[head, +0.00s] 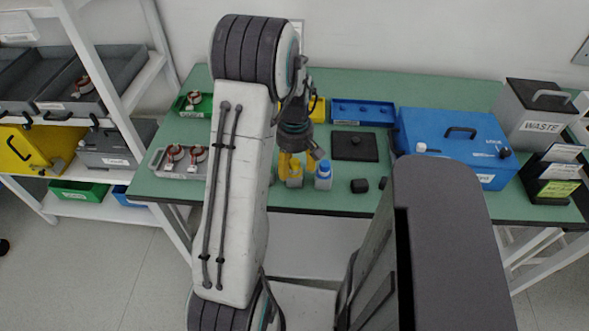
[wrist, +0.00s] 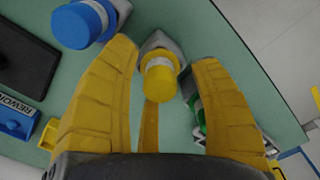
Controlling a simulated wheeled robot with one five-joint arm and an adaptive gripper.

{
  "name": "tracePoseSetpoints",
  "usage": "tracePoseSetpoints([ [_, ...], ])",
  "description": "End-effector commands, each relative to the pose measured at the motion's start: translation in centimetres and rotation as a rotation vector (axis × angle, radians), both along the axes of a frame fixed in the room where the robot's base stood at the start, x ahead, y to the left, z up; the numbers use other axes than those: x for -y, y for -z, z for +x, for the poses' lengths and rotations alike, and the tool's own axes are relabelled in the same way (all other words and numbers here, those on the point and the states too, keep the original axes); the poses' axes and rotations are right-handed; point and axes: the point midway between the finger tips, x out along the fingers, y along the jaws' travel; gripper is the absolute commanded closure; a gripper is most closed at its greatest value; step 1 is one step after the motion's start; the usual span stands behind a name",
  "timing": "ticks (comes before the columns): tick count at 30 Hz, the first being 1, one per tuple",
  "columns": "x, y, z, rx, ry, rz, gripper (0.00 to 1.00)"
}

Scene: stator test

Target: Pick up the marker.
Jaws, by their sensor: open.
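My gripper (head: 301,160) points down over the front half of the green bench; in the wrist view its yellow fingers (wrist: 165,55) are spread apart and hold nothing. A small bottle with a yellow cap (wrist: 160,82) shows between the fingers, with no clear sign of contact. I cannot pick out the marker with certainty. Some small green, white and dark items (wrist: 197,118) lie partly hidden behind the right finger in the wrist view, and I cannot tell what they are.
A blue-capped bottle (head: 323,175) stands close beside the gripper; small black blocks (head: 359,186) lie to its right. Behind are a black pad (head: 355,146) and a blue tray (head: 363,113). A blue toolbox (head: 460,145) stands right, a grey parts tray (head: 160,163) left.

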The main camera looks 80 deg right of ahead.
Motion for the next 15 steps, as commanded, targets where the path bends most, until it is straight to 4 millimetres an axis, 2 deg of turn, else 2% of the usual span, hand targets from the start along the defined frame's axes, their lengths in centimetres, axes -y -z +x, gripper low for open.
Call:
tracePoseSetpoints([
  [2,0.0,-0.01,0.0,0.0,0.0,0.0,0.46],
  [15,0.01,-0.04,0.0,0.0,0.0,0.0,0.85],
])
